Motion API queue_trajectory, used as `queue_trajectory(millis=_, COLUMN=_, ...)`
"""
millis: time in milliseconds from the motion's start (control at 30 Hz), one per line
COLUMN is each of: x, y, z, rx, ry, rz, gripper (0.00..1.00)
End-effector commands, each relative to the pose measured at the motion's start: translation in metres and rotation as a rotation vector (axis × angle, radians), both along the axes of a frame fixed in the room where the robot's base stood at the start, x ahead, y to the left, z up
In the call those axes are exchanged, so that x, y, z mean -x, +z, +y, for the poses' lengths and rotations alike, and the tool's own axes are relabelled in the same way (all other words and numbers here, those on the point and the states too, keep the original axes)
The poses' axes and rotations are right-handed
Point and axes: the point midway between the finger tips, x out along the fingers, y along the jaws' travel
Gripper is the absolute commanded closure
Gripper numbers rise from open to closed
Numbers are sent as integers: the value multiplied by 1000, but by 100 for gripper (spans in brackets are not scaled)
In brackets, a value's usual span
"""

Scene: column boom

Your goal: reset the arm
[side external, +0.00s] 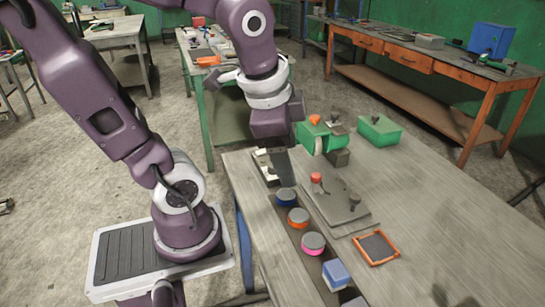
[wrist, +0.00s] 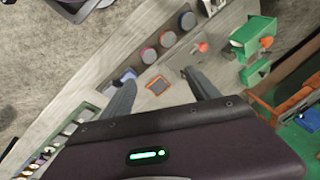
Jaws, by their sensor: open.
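My purple arm reaches in from the left of the side view, its base on a black-topped stand beside the grey worktable (side external: 440,225). My gripper (side external: 280,163) is over the table's far left corner in that view, close to a small white and black item (side external: 262,163); whether they touch I cannot tell. In the wrist view, the two dark fingers of my gripper (wrist: 159,76) are spread wide apart, with nothing between them. Beyond them the table shows at a slant. In the side view the fingers themselves are mostly hidden.
Round pots (side external: 299,218) line a dark strip. Beside it are a grey plate (side external: 335,205) with a red knob (side external: 316,178), an orange-framed pad (side external: 377,247), a green machine (side external: 318,138) and a green box (side external: 379,130). Other benches (side external: 430,60) stand behind. The table's right side is clear.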

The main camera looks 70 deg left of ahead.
Motion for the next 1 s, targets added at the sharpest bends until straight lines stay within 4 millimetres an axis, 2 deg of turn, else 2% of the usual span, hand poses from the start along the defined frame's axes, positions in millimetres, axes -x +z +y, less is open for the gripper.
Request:
queue_trajectory(millis=33, x=14, y=10, z=-12, rx=68, ry=101, rz=-82, gripper=30)
queue_trajectory(millis=100, x=30, y=18, z=-22, rx=180, ry=241, rz=-159, gripper=30)
queue_trajectory(millis=233, x=44, y=23, z=-31, rx=301, ry=367, rz=-210, gripper=30)
queue_trajectory(millis=1000, x=45, y=24, z=-31, rx=310, ry=381, rz=-214, gripper=30)
